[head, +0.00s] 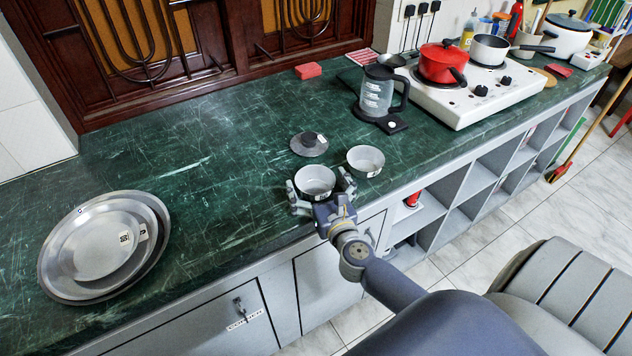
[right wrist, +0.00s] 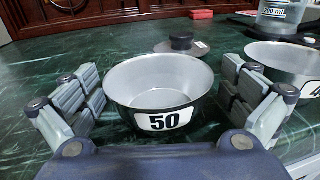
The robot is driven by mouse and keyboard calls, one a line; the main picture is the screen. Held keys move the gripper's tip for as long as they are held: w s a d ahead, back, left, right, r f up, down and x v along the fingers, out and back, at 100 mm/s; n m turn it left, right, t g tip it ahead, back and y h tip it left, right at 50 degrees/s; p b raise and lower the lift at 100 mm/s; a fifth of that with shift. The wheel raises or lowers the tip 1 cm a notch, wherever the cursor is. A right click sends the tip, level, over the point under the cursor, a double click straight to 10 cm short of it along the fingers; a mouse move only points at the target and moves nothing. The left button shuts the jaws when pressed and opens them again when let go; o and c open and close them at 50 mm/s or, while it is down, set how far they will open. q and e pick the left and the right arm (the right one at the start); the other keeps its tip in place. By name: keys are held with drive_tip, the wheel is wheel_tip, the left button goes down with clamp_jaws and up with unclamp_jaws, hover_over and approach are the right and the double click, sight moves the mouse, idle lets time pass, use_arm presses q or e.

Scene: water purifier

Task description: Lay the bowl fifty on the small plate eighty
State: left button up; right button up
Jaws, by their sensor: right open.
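The bowl fifty (right wrist: 160,92) is a small grey metal bowl with a white label reading 50. It stands upright on the green counter and also shows in the head view (head: 315,178). My right gripper (head: 321,184) is open, with its fingers on either side of this bowl; in the right wrist view there are gaps between the fingers and the bowl. Silver plates lie stacked on the left of the counter. The small plate eighty is probably the top, smallest one (head: 98,250); its label is too small to read. My left gripper is not in view.
A second bowl (head: 366,160) stands just right of the bowl fifty, and a dark lid with a knob (head: 309,144) lies behind it. A kettle (head: 379,94) and a white stove (head: 470,95) stand farther right. The counter between plates and bowls is clear.

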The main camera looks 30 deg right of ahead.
drive_tip(key=shift+f, duration=0.1)
drive_tip(key=b+v, duration=0.1)
drive_tip(key=v, duration=0.4)
drive_tip(key=b+v, duration=0.1)
drive_tip(key=v, duration=0.3)
drive_tip(key=shift+s+f, duration=0.15)
drive_tip(key=shift+s, duration=0.2)
drive_tip(key=shift+s+a+b, duration=0.15)
drive_tip(key=shift+s+b, duration=0.15)
drive_tip(key=shift+s, duration=0.25)
